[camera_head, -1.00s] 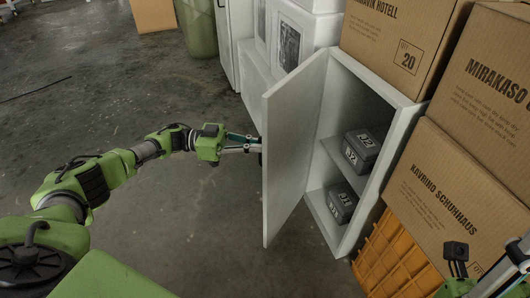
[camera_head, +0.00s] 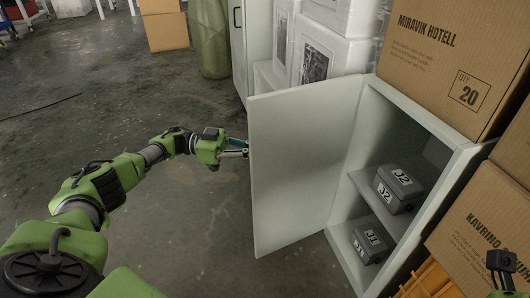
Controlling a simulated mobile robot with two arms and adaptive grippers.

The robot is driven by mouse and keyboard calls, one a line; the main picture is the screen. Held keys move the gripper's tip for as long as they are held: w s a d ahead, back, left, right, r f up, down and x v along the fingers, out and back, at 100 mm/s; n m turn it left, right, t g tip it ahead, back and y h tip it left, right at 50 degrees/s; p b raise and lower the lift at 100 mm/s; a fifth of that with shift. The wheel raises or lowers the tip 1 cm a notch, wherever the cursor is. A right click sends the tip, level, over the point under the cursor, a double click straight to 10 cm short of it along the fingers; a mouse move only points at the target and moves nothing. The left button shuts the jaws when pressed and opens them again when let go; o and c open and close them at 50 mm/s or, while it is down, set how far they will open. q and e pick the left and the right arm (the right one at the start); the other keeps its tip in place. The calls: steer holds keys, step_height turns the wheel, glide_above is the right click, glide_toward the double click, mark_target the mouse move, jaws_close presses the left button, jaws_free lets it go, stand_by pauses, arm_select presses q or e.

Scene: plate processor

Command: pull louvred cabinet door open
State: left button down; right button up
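The cabinet (camera_head: 448,170) is pale grey-white, and its door (camera_head: 300,160) stands wide open, swung out to the left. I see the door's plain inner face; its outer face is hidden. My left gripper (camera_head: 243,149) is at the door's free left edge, with its fingertips partly behind the door. Whether it is shut on a handle there is hidden. Inside, a grey box marked J2 (camera_head: 398,188) sits on the upper shelf, and a grey box marked J1 (camera_head: 369,243) sits below. My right gripper (camera_head: 503,270) shows only in part at the lower right corner.
Cardboard boxes (camera_head: 440,50) are stacked on top of and to the right of the cabinet. An orange crate (camera_head: 432,281) stands low at its right. White containers (camera_head: 325,50) and a green bin (camera_head: 209,38) are behind. The floor left of the door is clear.

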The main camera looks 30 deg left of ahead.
arm_select(q)
steer(key=shift+w+a+f, duration=0.1)
steer(key=shift+w+a, duration=0.05)
steer(key=shift+a, duration=0.05)
steer(key=c, duration=2.2)
jaws_free()
steer(key=shift+v, duration=3.7)
